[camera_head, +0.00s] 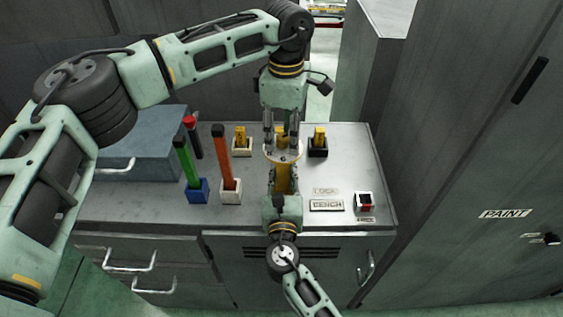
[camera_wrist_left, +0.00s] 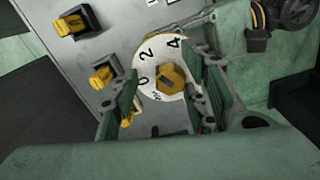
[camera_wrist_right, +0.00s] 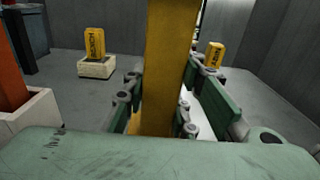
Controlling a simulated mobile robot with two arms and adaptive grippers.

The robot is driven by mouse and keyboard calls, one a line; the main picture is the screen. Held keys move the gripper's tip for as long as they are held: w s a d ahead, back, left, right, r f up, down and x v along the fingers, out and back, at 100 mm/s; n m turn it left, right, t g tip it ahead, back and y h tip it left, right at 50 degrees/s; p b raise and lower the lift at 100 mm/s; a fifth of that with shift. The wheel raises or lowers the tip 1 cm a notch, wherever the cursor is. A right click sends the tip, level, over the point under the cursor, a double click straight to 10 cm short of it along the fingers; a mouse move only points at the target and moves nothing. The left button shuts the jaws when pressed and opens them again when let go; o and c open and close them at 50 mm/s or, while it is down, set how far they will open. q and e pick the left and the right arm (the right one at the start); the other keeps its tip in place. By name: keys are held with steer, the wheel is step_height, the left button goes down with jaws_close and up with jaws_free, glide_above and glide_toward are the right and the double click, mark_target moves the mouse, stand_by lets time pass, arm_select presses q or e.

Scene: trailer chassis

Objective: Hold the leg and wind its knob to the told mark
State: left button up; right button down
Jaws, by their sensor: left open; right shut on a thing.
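The leg (camera_head: 285,178) is an upright yellow post on the bench; it fills the middle of the right wrist view (camera_wrist_right: 168,60). My right gripper (camera_wrist_right: 165,105) is shut on the leg, one finger on each side. On top of the leg is a white dial disc (camera_wrist_left: 147,68) with marks 0, 2 and 4 readable. The yellow knob (camera_wrist_left: 172,80) sits at the disc's centre. My left gripper (camera_head: 281,145) points down over the dial, open, with its fingers on either side of the knob; I see gaps there. The knob's pointer is too unclear to read.
The grey bench (camera_head: 345,165) carries a green bar (camera_head: 186,160) in a blue holder and an orange bar (camera_head: 225,157) in a white holder. Yellow blocks stand in white (camera_head: 242,149) and black (camera_head: 318,152) holders. A red-and-black switch (camera_head: 365,202) is front right. A tall PAINT cabinet (camera_head: 470,130) bounds the right.

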arm_select(q)
steer(key=n, duration=0.4)
steer(key=shift+a, duration=0.25)
steer(key=n, duration=0.4)
steer(key=shift+a+n, duration=0.2)
steer(key=shift+n, duration=0.1)
steer(key=shift+w, duration=0.15)
jaws_close()
steer(key=m, duration=0.4)
steer(key=shift+w, duration=0.1)
steer(key=m, duration=0.3)
steer(key=shift+d+m, duration=0.15)
steer(key=shift+m, duration=0.25)
steer(key=shift+f, duration=0.1)
